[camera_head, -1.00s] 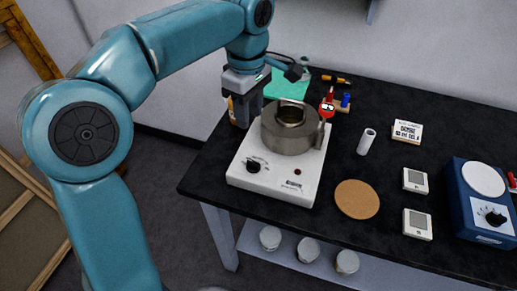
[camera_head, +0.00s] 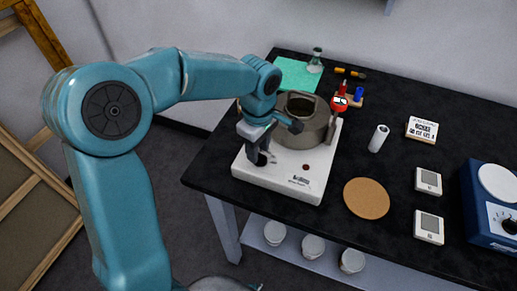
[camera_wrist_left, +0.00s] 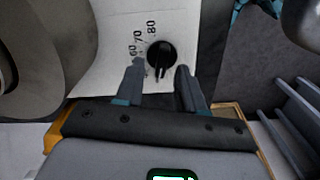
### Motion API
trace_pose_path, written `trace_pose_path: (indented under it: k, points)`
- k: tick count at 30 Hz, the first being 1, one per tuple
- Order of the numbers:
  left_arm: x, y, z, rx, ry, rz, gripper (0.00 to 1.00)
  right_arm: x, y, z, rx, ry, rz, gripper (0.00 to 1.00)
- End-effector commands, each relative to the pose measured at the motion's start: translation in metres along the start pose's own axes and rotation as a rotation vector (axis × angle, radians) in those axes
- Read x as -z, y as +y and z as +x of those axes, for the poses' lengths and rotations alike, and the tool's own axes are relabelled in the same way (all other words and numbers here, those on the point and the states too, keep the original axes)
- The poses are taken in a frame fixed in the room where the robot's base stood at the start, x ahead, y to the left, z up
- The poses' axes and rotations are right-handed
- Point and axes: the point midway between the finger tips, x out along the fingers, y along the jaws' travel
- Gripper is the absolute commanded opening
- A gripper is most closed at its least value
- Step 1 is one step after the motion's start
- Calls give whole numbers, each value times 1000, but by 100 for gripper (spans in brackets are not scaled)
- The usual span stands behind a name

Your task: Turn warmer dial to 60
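The white warmer (camera_head: 318,162) stands near the left end of the black bench, a grey metal pot (camera_head: 312,130) on top. Its black dial (camera_head: 262,159) is at the front left, partly hidden by my left gripper (camera_head: 260,150). In the left wrist view the dial (camera_wrist_left: 161,54) shows beside printed numbers 60, 70 and 80. My left gripper (camera_wrist_left: 160,72) is open there, with its two fingertips apart on either side of the dial's near edge. I cannot tell whether they touch it. The dial's exact setting is unclear. My right gripper is in neither view.
A cork disc (camera_head: 366,198) lies right of the warmer, with a white cylinder (camera_head: 379,138) behind it. A teal mat (camera_head: 293,74) and a flask (camera_head: 315,60) are at the back. Two small white boxes (camera_head: 428,181) (camera_head: 429,227) and a blue device (camera_head: 487,207) are on the right.

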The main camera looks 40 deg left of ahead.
Motion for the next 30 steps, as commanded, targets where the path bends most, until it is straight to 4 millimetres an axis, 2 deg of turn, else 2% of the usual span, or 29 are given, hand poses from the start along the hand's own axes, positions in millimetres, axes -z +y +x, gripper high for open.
trace_pose_path:
  k: [3,11,12,14,15,16,30]
  points:
    - [0,0,8,1,0,0,38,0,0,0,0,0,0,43]
    - [0,2,10,0,0,0,38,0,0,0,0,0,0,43]
    - [0,2,10,0,0,0,35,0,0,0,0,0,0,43]
    - [0,2,10,0,0,0,16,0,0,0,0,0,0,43]
    - [0,2,10,0,0,0,2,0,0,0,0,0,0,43]
    - [0,2,10,-1,0,0,0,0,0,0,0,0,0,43]
    - [0,2,9,-2,0,71,0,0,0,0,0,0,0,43]
